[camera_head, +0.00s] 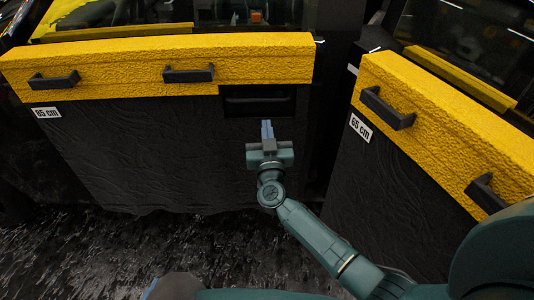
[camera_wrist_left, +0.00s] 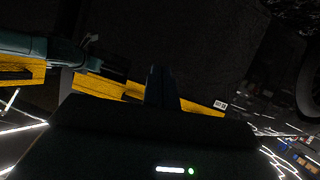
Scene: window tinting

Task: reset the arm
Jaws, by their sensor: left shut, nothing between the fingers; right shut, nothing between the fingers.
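My right gripper (camera_head: 267,124) is in the middle of the head view, on an arm that comes in from the lower right. Its light blue-grey fingers are together with nothing between them, and they point up at the dark recess (camera_head: 258,101) in the left panel. I cannot tell if they touch the panel. My left gripper (camera_wrist_left: 162,72) shows as dark fingers in the left wrist view, shut and empty. The head view does not clearly show it.
A black-covered panel (camera_head: 130,150) with a yellow top (camera_head: 120,62), handles and an "85 cm" label stands left. Another panel with a yellow top (camera_head: 440,120) and a "65 cm" label (camera_head: 361,127) stands right. A narrow dark gap separates them. Dark wet-looking floor (camera_head: 80,250) is open at lower left.

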